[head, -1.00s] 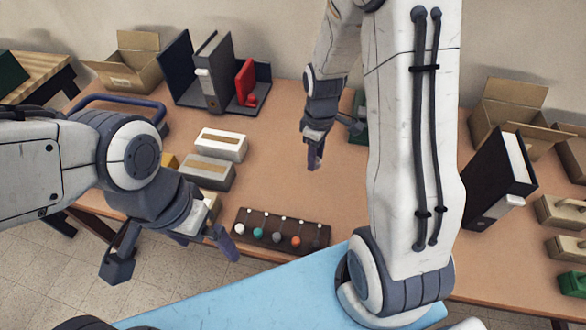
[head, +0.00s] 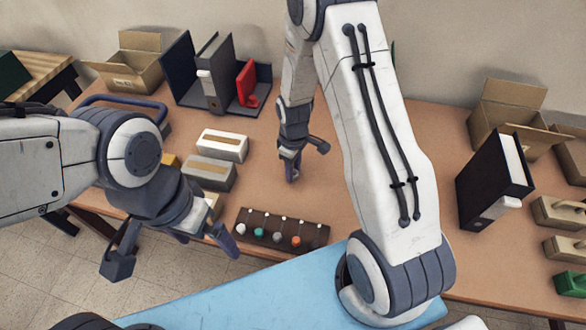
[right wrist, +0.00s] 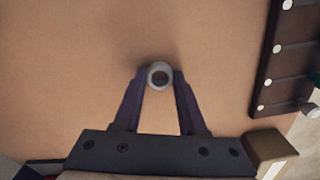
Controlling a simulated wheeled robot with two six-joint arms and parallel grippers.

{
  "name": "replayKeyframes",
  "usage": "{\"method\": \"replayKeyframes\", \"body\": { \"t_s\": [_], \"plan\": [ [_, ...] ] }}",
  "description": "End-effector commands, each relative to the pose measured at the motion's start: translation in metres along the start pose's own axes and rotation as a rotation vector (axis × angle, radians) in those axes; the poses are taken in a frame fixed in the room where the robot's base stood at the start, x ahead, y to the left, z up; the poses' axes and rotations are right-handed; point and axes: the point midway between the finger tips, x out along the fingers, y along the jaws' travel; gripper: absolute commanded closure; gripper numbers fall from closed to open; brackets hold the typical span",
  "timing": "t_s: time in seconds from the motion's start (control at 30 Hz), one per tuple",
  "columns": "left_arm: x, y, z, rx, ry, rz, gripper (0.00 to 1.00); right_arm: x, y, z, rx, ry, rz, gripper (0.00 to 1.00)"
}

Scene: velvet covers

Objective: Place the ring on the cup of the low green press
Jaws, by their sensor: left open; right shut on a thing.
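The ring (right wrist: 160,76) is a small pale grey loop in the right wrist view. It is held between the two fingertips of my right gripper (right wrist: 160,88), which is shut on it above bare table. In the head view my right gripper (head: 292,174) hangs over the middle of the table, behind the dark rack; the ring cannot be made out there. My left gripper (head: 172,254) is open and empty at the table's front left edge.
A dark rack (head: 282,243) with several coloured knobs lies near the front edge. Two pale boxes (head: 222,144) (head: 209,172) stand left of my right gripper.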

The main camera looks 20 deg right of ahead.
Motion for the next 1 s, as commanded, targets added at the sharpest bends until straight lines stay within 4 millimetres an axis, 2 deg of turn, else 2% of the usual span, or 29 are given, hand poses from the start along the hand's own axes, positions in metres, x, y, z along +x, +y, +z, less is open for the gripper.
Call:
{"method": "replayKeyframes", "body": {
  "t_s": [0.1, 0.13, 0.2, 0.47, 0.63, 0.77, 1.0],
  "plan": [
    [0.003, 0.000, 0.000, 0.000, 0.000, 0.000, 0.00, 0.004, 0.000, 0.000, 0.000, -0.001, -0.001, 1.00],
    [0.002, 0.000, 0.000, 0.000, 0.000, 0.000, 0.00, 0.003, 0.000, 0.000, 0.000, 0.000, 0.000, 0.52],
    [0.002, 0.000, 0.000, 0.000, 0.000, 0.000, 0.00, 0.003, 0.000, 0.000, 0.000, 0.000, 0.000, 0.29],
    [0.002, 0.000, 0.000, 0.000, 0.000, 0.000, 0.00, 0.003, 0.000, 0.000, 0.000, 0.000, 0.000, 0.29],
    [0.001, 0.000, 0.000, 0.000, 0.000, 0.000, 0.00, -0.007, 0.001, -0.001, 0.000, 0.002, 0.002, 0.29],
    [0.003, 0.000, 0.000, 0.000, 0.000, 0.000, 0.00, -0.029, 0.001, -0.001, 0.000, 0.004, 0.004, 0.29],
    [0.006, -0.001, 0.000, 0.000, 0.000, 0.000, 0.00, -0.081, 0.001, -0.001, 0.000, 0.004, 0.003, 0.29]
  ]
}}
